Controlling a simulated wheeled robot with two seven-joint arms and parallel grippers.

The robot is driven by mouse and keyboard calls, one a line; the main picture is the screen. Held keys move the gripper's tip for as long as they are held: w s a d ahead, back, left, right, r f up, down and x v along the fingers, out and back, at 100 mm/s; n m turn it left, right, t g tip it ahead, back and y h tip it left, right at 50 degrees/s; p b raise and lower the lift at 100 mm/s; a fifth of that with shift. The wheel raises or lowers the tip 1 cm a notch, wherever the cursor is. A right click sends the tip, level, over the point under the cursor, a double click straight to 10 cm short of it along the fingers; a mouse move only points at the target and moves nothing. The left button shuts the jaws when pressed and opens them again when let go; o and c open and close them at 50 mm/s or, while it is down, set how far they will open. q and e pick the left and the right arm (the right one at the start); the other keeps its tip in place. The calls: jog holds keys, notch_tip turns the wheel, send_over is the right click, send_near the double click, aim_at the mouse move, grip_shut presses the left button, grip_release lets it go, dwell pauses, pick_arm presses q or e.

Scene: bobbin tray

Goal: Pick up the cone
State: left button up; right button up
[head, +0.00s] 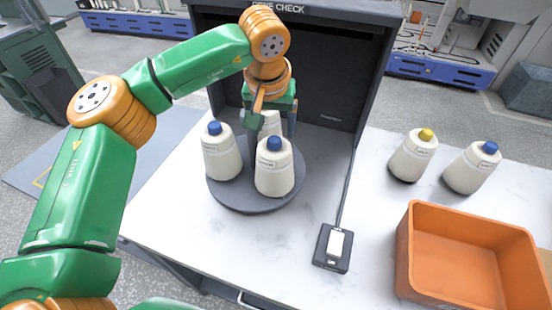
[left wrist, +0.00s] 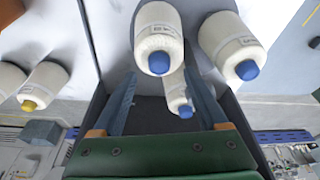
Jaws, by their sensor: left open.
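Three white cones with blue tips stand on a round dark grey turntable (head: 245,205): a left one (head: 222,155), a front one (head: 274,172) and a back one (head: 268,124). The back cone is partly hidden by my left gripper (head: 272,135), which points down over the turntable. The gripper is open, and I see no cone held. In the left wrist view, the back cone (left wrist: 176,92) shows between the spread fingers (left wrist: 160,78). The other two turntable cones (left wrist: 158,25) (left wrist: 228,40) show beyond the fingertips. I cannot tell whether a finger touches any cone. My right gripper is out of view.
A dark booth (head: 325,85) marked "CONE CHECK" encloses the turntable's back and right. Right of it stand a yellow-tipped cone (head: 413,157) and another blue-tipped cone (head: 471,168). An orange bin (head: 470,220) and a small black device (head: 322,258) are nearer the front.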

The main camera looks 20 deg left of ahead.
aim_at(274, 139)
pick_arm(q)
jog(key=x, duration=0.3)
jog(key=shift+f+p, duration=0.1)
jog(key=shift+p, duration=0.2)
jog(key=shift+w+d+f, duration=0.1)
jog(key=shift+w, duration=0.1)
jog(key=shift+s, duration=0.2)
jog(key=c, duration=1.1)
jog(key=shift+w, duration=0.15)
grip_shut()
